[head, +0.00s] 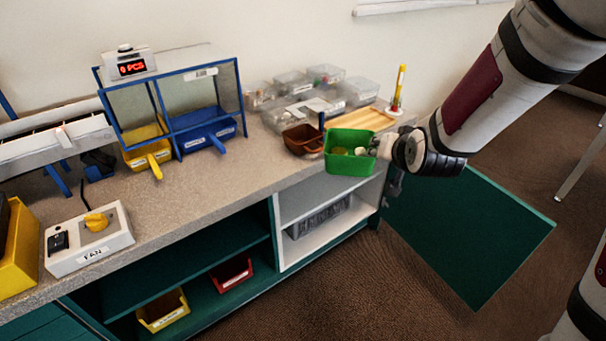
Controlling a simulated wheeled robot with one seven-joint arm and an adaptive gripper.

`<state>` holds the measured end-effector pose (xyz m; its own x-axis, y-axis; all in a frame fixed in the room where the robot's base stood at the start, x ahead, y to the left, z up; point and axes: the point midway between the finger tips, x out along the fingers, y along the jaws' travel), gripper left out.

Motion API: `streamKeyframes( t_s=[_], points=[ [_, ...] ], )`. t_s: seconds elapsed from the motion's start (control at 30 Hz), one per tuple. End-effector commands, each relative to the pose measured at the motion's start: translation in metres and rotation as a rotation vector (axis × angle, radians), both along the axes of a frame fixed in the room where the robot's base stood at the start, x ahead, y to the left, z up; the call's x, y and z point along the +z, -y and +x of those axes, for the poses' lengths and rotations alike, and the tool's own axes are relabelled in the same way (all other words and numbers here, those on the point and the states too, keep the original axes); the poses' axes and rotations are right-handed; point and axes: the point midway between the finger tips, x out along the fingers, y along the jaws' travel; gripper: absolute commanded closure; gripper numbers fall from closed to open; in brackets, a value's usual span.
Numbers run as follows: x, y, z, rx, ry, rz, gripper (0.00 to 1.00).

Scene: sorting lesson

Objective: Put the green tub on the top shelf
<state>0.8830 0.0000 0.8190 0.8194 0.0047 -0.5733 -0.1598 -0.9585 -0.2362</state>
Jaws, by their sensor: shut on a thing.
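The green tub (338,163) is in my gripper (372,148), at the front edge of the counter toward its right end. My gripper is shut on the tub's right side; the fingertips are partly hidden by the tub and the wrist. Small pale and yellowish things show inside the tub. The tub appears roughly upright, in front of the open white cabinet. The cabinet's upper shelf (300,200) shows below and left of the tub, and its bare part looks clear. Whether the tub touches the counter edge, I cannot tell.
A grey basket (318,217) stands on the cabinet's lower level. The green door (470,235) hangs open at the right. A brown tub (303,139) sits on the counter behind the green tub, near a wooden tray (362,118). Yellow (163,310) and red (232,273) bins stand in the left cabinet.

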Motion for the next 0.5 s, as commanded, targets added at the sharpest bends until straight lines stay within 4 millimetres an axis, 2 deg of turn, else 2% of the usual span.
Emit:
streamKeyframes(
  t_s=[0.27, 0.5],
  points=[
    [-0.010, 0.002, 0.000, -0.005, 0.004, 0.005, 1.00],
    [-0.047, 0.018, 0.011, 0.030, -0.006, -0.009, 1.00]
  ],
)
